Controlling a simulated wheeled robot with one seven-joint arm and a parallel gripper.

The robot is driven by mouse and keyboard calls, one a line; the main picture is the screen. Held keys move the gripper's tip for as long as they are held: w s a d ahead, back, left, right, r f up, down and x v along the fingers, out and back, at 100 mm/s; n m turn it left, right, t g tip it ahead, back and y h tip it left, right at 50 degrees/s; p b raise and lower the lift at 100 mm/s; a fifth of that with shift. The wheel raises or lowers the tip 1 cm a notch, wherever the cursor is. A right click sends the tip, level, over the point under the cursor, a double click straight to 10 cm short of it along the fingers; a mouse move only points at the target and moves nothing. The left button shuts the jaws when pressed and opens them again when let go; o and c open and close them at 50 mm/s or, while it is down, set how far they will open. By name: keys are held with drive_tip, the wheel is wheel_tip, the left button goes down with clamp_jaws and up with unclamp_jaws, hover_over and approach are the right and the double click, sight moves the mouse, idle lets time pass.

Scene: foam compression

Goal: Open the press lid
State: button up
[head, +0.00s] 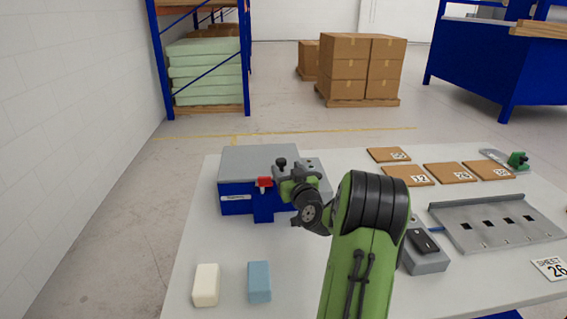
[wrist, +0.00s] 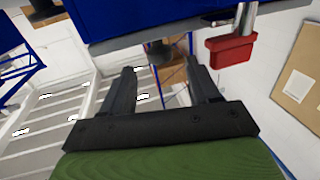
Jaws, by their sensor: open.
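The press (head: 236,196) is a blue box with a flat grey lid (head: 258,154), which looks closed. It stands at the back left of the table. A red handle (head: 264,182) sticks out at its front; in the wrist view the red handle (wrist: 230,50) is at the upper right, beyond and right of my fingers. My gripper (wrist: 160,66) is open, with nothing seen between its fingers and no visible contact with the handle. In the head view my wrist covers the press's right front part, and the fingertips cannot be made out clearly.
A white block (head: 206,285) and a blue block (head: 259,282) lie at the table's front left. Several brown sheets (head: 408,175) lie at the back right, near a grey slotted rack (head: 495,222). A grey device (head: 425,258) stands right of my arm. The table's left middle is clear.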

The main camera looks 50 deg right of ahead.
sight(283, 164)
drive_tip(key=x, duration=0.3)
drive_tip(key=shift+w+d, duration=0.15)
drive_tip(key=shift+w, duration=0.1)
drive_tip(key=shift+c, duration=0.2)
clamp_jaws()
